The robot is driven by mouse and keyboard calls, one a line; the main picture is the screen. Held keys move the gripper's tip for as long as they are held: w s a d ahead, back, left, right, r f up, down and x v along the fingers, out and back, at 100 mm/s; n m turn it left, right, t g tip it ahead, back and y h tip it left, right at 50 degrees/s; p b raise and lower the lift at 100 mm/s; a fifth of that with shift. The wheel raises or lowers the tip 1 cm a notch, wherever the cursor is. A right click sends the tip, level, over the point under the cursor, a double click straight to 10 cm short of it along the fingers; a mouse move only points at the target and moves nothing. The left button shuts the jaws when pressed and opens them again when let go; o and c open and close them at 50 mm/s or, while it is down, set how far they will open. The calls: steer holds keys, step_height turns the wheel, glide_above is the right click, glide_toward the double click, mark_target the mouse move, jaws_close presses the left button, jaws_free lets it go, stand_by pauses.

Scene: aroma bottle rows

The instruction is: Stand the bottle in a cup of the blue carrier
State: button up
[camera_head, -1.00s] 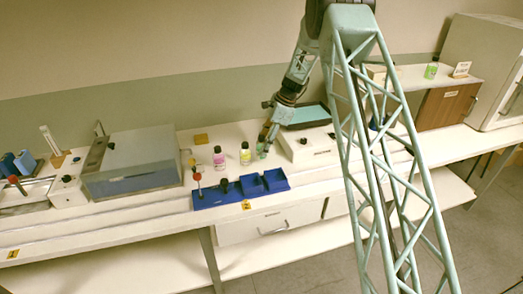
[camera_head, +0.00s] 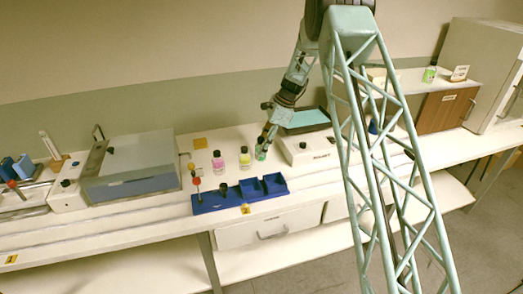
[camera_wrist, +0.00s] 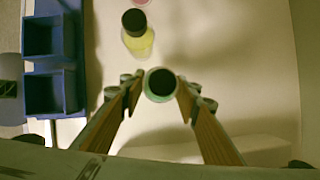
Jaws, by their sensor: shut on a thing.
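The bottle with a green body and dark cap (camera_wrist: 160,84) is between my fingertips in the wrist view. My gripper (camera_wrist: 161,92) is shut on it from both sides. In the head view, the green bottle (camera_head: 261,153) is upright at the tip of my gripper (camera_head: 264,146), at or just above the bench; I cannot tell which. The blue carrier (camera_head: 210,208) lies in front of it and to the left, with two empty square cups on its right part. The carrier (camera_wrist: 68,50) also shows at the left of the wrist view.
A yellow bottle (camera_head: 244,159) stands close left of the held one, with a pink bottle (camera_head: 218,163) further left. A white device (camera_head: 308,150) is to the right. A grey-lidded box (camera_head: 130,165) stands left.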

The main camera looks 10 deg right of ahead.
mark_target(262, 138)
steer(key=shift+r+p, duration=0.6)
steer(key=shift+r, duration=3.75)
steer(key=shift+s+d, duration=0.1)
